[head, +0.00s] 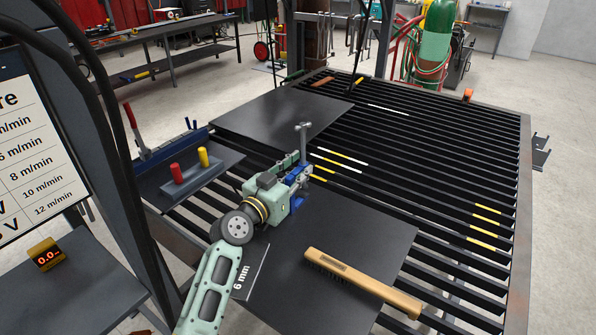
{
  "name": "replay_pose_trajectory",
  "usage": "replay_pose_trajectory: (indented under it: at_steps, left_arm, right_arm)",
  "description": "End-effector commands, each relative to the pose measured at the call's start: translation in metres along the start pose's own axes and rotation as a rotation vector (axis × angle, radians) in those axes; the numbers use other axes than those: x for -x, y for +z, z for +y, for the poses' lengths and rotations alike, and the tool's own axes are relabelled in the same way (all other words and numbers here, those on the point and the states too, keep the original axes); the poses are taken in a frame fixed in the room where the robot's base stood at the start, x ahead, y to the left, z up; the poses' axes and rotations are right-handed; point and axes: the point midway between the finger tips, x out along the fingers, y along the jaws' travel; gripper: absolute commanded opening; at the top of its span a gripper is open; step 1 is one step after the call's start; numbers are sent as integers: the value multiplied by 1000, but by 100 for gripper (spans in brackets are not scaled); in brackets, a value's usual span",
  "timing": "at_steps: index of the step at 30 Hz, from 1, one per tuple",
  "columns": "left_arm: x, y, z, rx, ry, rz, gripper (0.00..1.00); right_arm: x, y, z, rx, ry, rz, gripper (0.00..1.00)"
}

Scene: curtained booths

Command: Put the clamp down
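The clamp (298,179) is blue with a silver screw and a T-shaped bar standing upright at its top. My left gripper (292,174), pale green, comes in from the lower left and is shut on the clamp. The clamp is over the area where the near dark plate (345,235) meets the slatted table (455,190). The gripper hides part of the clamp, and I cannot tell whether its lower end touches the plate or the slats. My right gripper is not in view.
A wooden-handled brush (362,282) lies across the near plate. A second dark plate (280,118) lies farther back. A tray (215,172) with a red (176,173) and a yellow cylinder (203,157) is at left. The slats at right are mostly clear.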

Motion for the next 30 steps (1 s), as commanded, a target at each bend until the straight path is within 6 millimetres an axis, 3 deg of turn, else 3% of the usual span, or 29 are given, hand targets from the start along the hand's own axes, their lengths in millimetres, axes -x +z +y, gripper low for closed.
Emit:
replay_pose_trajectory:
  at_steps: [5,18,30]
  left_arm:
    - [0,-1,0,1,0,0,38]
    - [0,-10,0,4,0,0,38]
    - [73,-2,-1,-2,-1,-2,38]
  right_arm:
    - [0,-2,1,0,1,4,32]
    - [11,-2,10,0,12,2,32]
    - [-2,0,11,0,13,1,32]
